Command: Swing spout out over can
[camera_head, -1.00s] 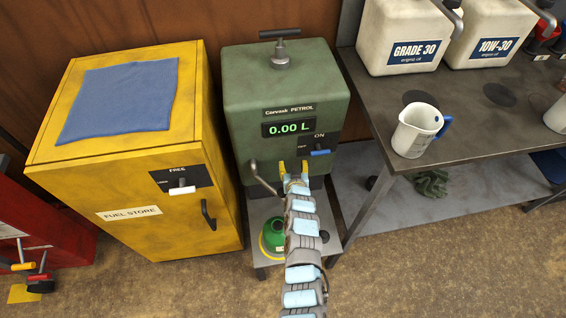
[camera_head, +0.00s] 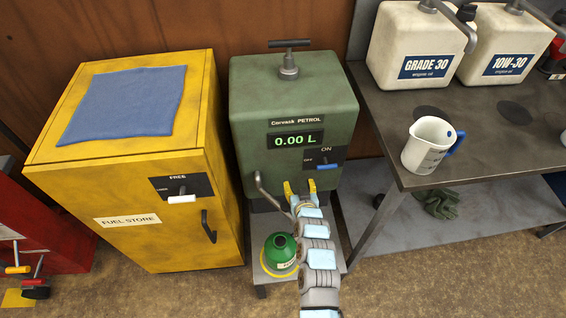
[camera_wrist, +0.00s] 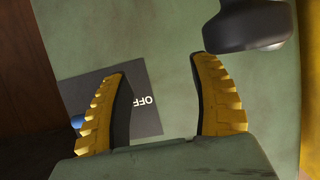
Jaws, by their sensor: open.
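The spout (camera_head: 270,197) is a grey bent pipe on the lower left of the green petrol pump's (camera_head: 255,130) front. It slants down to the right, its lower end close to my arm. The green can (camera_head: 280,248), with a yellow rim, stands on the low stand below the pump, just left of my arm. My gripper (camera_head: 299,188) has yellow fingers spread in front of the pump, right of the spout's upper part. The wrist view shows nothing between the fingers (camera_wrist: 165,110). A dark rounded part (camera_wrist: 248,25), possibly of the spout, lies beyond the right finger.
The pump's switch panel (camera_head: 325,157) with a blue lever is just right of my gripper. A yellow fuel store (camera_head: 125,245) stands to the left. A workbench (camera_head: 470,135) with a white jug (camera_head: 428,145) and two oil containers is to the right.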

